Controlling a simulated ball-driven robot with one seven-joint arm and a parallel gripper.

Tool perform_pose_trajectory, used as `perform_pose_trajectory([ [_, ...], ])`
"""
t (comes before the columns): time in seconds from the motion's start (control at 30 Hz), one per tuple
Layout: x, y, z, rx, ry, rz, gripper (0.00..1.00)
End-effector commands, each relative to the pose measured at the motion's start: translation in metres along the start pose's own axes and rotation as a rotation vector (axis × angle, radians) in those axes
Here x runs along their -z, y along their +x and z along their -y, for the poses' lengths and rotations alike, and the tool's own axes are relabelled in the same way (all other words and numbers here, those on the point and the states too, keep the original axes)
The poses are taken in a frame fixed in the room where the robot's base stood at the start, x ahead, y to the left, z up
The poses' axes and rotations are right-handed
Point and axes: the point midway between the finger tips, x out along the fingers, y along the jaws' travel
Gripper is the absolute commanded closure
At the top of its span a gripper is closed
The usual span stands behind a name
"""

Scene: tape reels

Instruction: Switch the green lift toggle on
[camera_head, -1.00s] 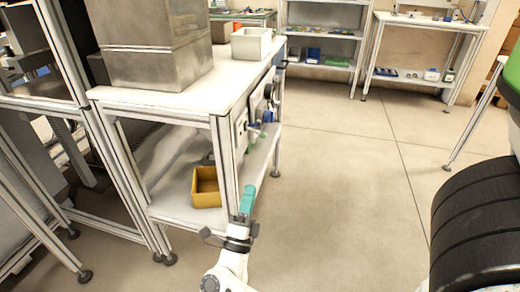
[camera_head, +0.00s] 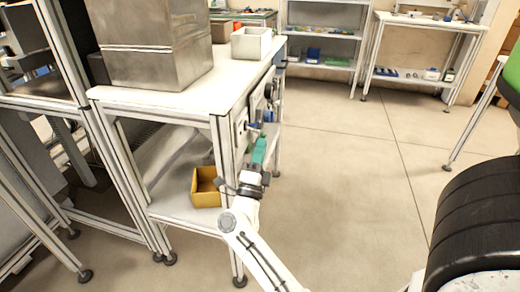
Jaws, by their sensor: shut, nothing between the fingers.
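My gripper (camera_head: 259,151), with teal fingers, is shut and empty. It is in front of the right side of the white workbench (camera_head: 160,97), close to the small fittings on that side. A panel (camera_head: 241,131) with small dark and blue parts is mounted on this side, seen at a steep angle. I cannot make out a green toggle there; it is too small or hidden by the gripper. I cannot tell whether the fingers touch anything.
A yellow bin (camera_head: 206,187) sits on the bench's lower shelf, left of my gripper. A metal box (camera_head: 150,45) and a white bin (camera_head: 251,43) stand on top. Shelving (camera_head: 322,62) is at the back.

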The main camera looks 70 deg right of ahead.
Motion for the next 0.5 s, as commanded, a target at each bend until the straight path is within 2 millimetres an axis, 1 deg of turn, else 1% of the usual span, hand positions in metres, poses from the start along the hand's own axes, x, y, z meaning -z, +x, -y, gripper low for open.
perform_pose_trajectory([
  [0.27,0.0001,0.0002,0.0005,0.000,-0.001,0.001,1.00],
  [0.5,0.0022,0.0031,0.0046,-0.001,-0.039,0.028,1.00],
])
